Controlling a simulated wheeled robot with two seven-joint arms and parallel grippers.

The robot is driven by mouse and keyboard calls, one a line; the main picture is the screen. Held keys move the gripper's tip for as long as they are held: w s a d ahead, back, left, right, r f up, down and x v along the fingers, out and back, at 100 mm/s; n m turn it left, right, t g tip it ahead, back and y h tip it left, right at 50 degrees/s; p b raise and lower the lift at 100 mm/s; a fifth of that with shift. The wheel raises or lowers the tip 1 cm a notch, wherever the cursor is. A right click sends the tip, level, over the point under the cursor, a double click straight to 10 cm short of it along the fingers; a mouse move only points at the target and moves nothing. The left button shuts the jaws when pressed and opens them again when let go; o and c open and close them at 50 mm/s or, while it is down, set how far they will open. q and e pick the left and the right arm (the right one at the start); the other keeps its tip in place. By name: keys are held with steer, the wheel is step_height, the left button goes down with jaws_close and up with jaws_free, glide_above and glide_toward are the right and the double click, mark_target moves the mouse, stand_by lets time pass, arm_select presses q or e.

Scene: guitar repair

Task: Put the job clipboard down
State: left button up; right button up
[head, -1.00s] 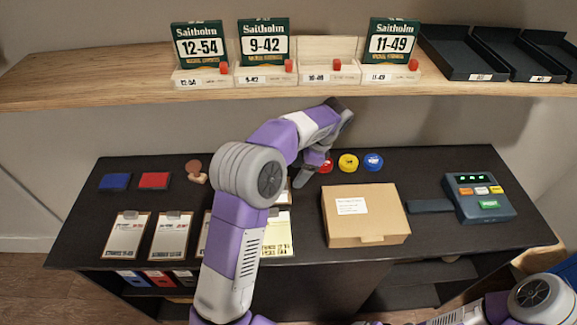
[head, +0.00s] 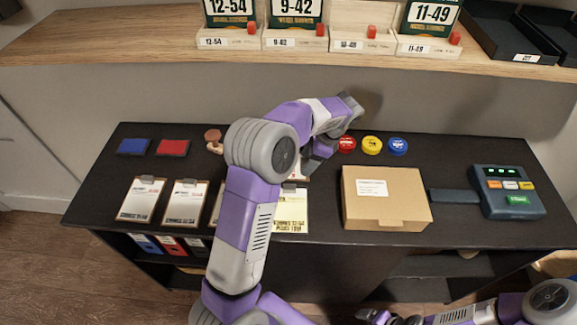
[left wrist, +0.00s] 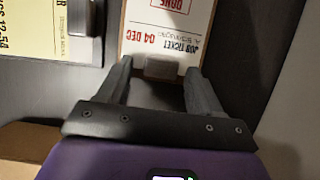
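In the head view the left gripper (head: 313,165) is low over the counter, and my arm hides most of that clipboard (head: 303,174).
A yellow sheet (head: 291,212) lies beside the clipboard. More clipboards (head: 141,199) lie left. A cardboard box (head: 388,200) and a card terminal (head: 508,192) stand right. Round tins (head: 371,145), a stamp (head: 213,138) and ink pads (head: 173,147) are behind. A shelf (head: 150,50) runs above.

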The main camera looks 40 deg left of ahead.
arm_select(q)
steer(key=c, duration=1.1)
steer(key=shift+r, duration=0.1)
